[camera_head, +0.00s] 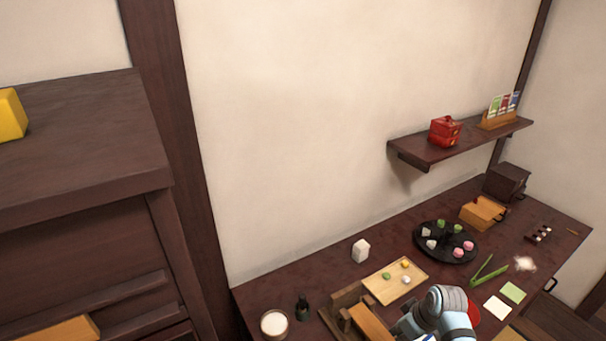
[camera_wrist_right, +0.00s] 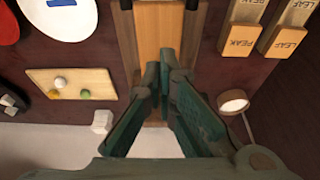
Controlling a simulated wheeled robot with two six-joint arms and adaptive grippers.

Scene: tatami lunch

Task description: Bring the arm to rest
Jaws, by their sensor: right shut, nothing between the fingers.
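My right gripper (camera_wrist_right: 167,78) shows in the right wrist view with its two dark green fingers shut and nothing between them. It is over a light wooden board (camera_wrist_right: 160,28) in a dark wooden frame; whether it touches the board cannot be told. In the head view my right arm, white and blue-grey, comes in at the bottom right over the dark table (camera_head: 340,262), beside the framed wooden piece (camera_head: 368,322). The gripper itself is not clear there. My left arm and gripper are in neither view.
A tray with small sweets (camera_head: 376,287), white block (camera_head: 361,250), pale cup (camera_head: 274,323) and dark bottle (camera_head: 302,306) stand near the arm. Beyond are a round black tray (camera_head: 462,257), green tongs (camera_head: 489,271) and wooden box (camera_head: 482,212). A wall shelf (camera_head: 460,144) overhangs the table.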

